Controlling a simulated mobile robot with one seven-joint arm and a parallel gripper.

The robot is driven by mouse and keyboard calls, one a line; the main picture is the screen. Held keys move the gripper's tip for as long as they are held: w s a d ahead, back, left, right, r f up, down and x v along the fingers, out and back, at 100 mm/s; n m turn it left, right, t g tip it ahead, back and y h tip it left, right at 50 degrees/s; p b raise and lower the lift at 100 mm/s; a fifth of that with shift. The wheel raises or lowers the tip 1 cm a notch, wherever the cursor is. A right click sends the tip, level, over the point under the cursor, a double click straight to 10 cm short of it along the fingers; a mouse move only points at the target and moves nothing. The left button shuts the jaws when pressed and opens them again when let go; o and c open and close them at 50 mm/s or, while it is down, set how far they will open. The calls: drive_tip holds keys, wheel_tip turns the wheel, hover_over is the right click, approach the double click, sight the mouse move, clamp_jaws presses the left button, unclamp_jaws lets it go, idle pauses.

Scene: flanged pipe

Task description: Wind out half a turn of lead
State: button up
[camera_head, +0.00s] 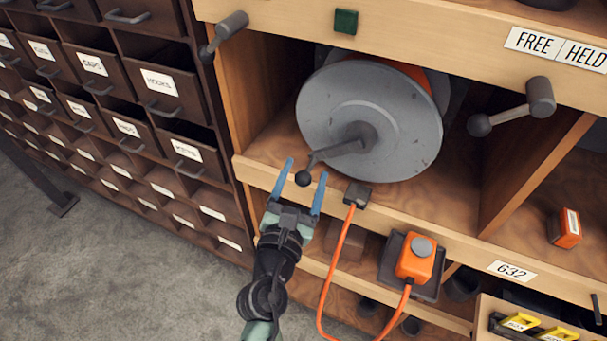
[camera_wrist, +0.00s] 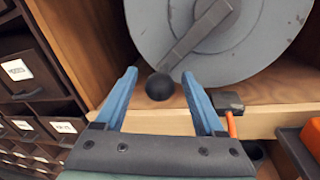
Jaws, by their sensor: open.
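A grey cable reel (camera_head: 330,110) sits in a wooden compartment, with orange cable just showing behind its disc. A dark crank arm (camera_head: 345,148) runs from the reel's hub down and left to a black ball knob (camera_head: 303,178). My gripper (camera_head: 303,183) is open, its blue fingers on either side of the knob in the head view. In the wrist view the knob (camera_wrist: 159,86) lies between the fingertips of my gripper (camera_wrist: 159,75), with gaps on both sides. I cannot tell its exact depth relative to the tips. An orange lead (camera_head: 337,262) hangs from a dark plug (camera_head: 357,194) on the shelf edge.
A drawer cabinet (camera_head: 110,85) stands close on the left. An orange switch box (camera_head: 415,259) sits right of my gripper. Two dark handles (camera_head: 228,30) and (camera_head: 520,107) project from the wooden frame. Open floor (camera_head: 100,270) lies at lower left.

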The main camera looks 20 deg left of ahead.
clamp_jaws()
idle(1.4)
